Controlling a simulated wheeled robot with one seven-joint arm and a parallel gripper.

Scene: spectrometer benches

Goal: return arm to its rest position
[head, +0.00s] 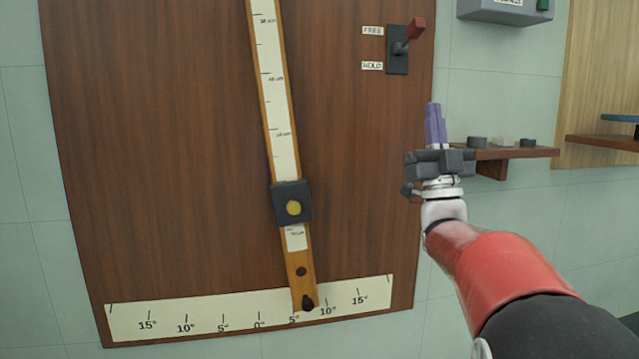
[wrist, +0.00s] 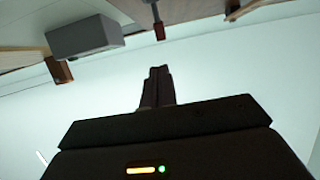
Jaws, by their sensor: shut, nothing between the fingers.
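My gripper (head: 434,108) is shut and empty. Its purple-grey fingers point upward at the right edge of the brown wooden panel (head: 180,150), below the lever switch. My red and black arm reaches up to it from the lower right. In the wrist view the closed fingers (wrist: 156,72) point at a pale wall with nothing touching them.
A wooden shelf (head: 530,152) with small dark pieces sits just right of my gripper. A lever switch (head: 397,52) with a red tip is above, near the FREE label. A pendulum rod (head: 283,130) with a dark sliding block (head: 291,203) hangs over an angle scale (head: 180,324).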

